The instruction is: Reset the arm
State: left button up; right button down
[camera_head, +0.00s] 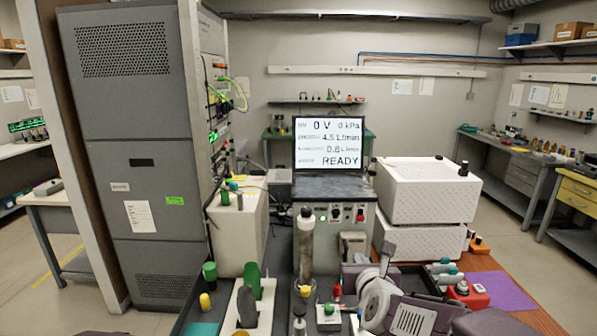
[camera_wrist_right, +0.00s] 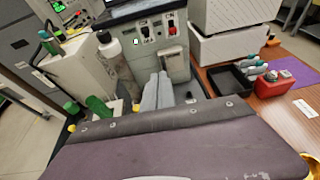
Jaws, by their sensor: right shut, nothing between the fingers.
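My purple-and-grey right arm (camera_head: 410,318) comes in from the bottom right of the head view. I cannot tell how far the fingertips are from the panel. The monitor (camera_head: 329,143) on the instrument reads 0 V, 0 kPa and READY. My left gripper is not in view.
A grey cylinder (camera_head: 306,245) stands left of the gripper. Green-capped items (camera_head: 247,300) stand farther left. White boxes (camera_head: 430,190) are stacked at right. A dark tray (camera_head: 415,280), a red block (camera_head: 466,294) and a purple mat (camera_head: 497,291) lie on the wooden top at right.

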notch_tip(320, 180, down, 8)
jog(key=s+d+n+g, duration=0.2)
jog(key=d+n+g, duration=0.1)
jog(key=n, duration=0.2)
jog(key=s+f+n+g, duration=0.5)
jog(key=s+f+n, duration=0.2)
jog(key=s+n, duration=0.4)
jog(key=s+f+n+g+y, duration=0.1)
jog(key=s+f+n+g, duration=0.3)
jog(key=s+n, duration=0.6)
jog(key=shift+s+d+f+n+g+p, duration=0.25)
jog(key=shift+f+n, duration=1.1)
jog(key=shift+n, duration=3.75)
jog(key=shift+s+a, duration=0.1)
jog(key=shift+s, duration=0.1)
